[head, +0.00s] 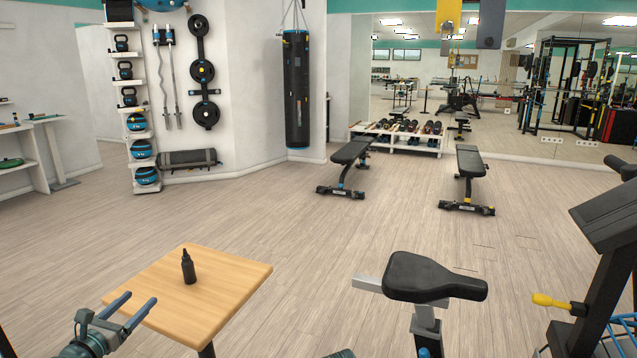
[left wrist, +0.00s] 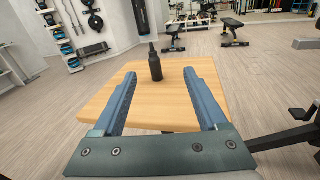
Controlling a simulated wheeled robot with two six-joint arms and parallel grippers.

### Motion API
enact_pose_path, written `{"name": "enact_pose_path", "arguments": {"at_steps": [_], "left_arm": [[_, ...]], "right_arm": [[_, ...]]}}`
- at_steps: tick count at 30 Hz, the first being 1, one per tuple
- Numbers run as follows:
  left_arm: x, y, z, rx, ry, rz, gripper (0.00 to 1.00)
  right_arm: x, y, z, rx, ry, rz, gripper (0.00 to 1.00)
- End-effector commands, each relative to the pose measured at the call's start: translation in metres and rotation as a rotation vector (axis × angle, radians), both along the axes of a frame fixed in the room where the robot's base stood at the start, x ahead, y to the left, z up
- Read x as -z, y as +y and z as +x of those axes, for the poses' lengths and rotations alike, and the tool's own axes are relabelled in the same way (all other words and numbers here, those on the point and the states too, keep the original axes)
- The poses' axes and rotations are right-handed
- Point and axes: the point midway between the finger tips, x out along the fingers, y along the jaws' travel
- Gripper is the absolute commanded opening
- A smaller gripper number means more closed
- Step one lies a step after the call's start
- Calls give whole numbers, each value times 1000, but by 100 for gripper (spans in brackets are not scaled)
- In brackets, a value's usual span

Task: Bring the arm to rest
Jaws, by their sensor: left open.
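My left gripper (head: 130,308) is open and empty, with its two blue fingers apart. In the head view it is at the lower left, by the near left edge of a small wooden table (head: 225,295). A black bottle (head: 188,268) stands upright on the table, apart from the fingers. In the left wrist view the open gripper (left wrist: 159,92) points toward the bottle (left wrist: 155,65), which shows beyond and between the fingertips. The wooden tabletop (left wrist: 160,108) shows beneath the fingers. My right gripper is not seen in either view.
An exercise bike seat (head: 425,278) stands right of the table, with a dark console machine (head: 610,225) at the far right. Two benches (head: 352,152), a punching bag (head: 297,90) and a kettlebell rack (head: 145,150) are farther back. The floor between is clear.

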Motion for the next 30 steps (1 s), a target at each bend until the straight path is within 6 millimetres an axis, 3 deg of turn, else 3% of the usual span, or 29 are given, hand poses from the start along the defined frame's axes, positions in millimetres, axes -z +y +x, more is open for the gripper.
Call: {"name": "enact_pose_path", "arguments": {"at_steps": [8,17,23,27,30], "left_arm": [[24,-44,10,110,43,152,75],[78,-137,16,375,104,494,75],[152,-244,-6,767,113,937,75],[211,-310,-45,1138,58,1309,75],[247,-341,-77,1409,-11,1553,75]], "right_arm": [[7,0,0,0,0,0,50],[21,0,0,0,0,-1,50],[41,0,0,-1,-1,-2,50],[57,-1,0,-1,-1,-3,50],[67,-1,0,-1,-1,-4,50]]}}
